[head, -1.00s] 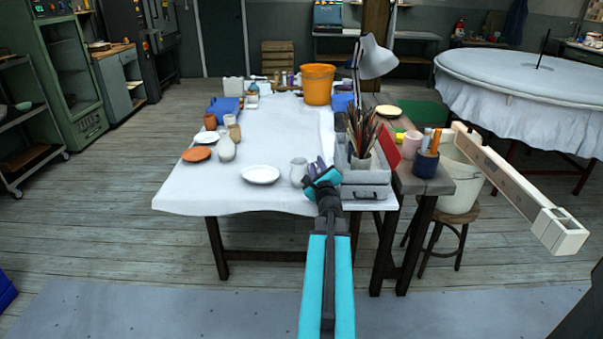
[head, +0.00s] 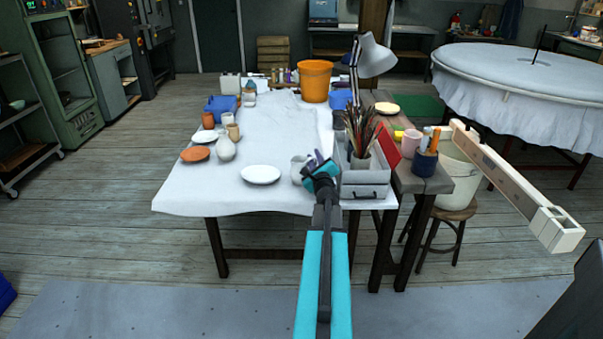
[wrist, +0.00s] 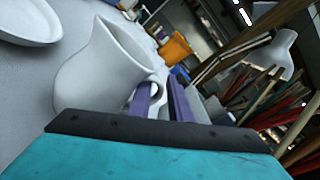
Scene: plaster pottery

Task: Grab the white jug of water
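The white jug (head: 298,172) stands near the front edge of the white-covered table (head: 230,197), just left of my gripper (head: 316,163). In the wrist view the jug (wrist: 98,72) is large and close, with its handle toward my gripper (wrist: 162,98). The two purple fingers are apart, and part of the handle shows between them. I cannot tell whether either finger touches it. The inside of the jug and any water are not visible.
A white plate (head: 261,174) lies left of the jug. A grey toolbox (head: 365,185) with brushes stands close on the right. The table's middle is clear.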

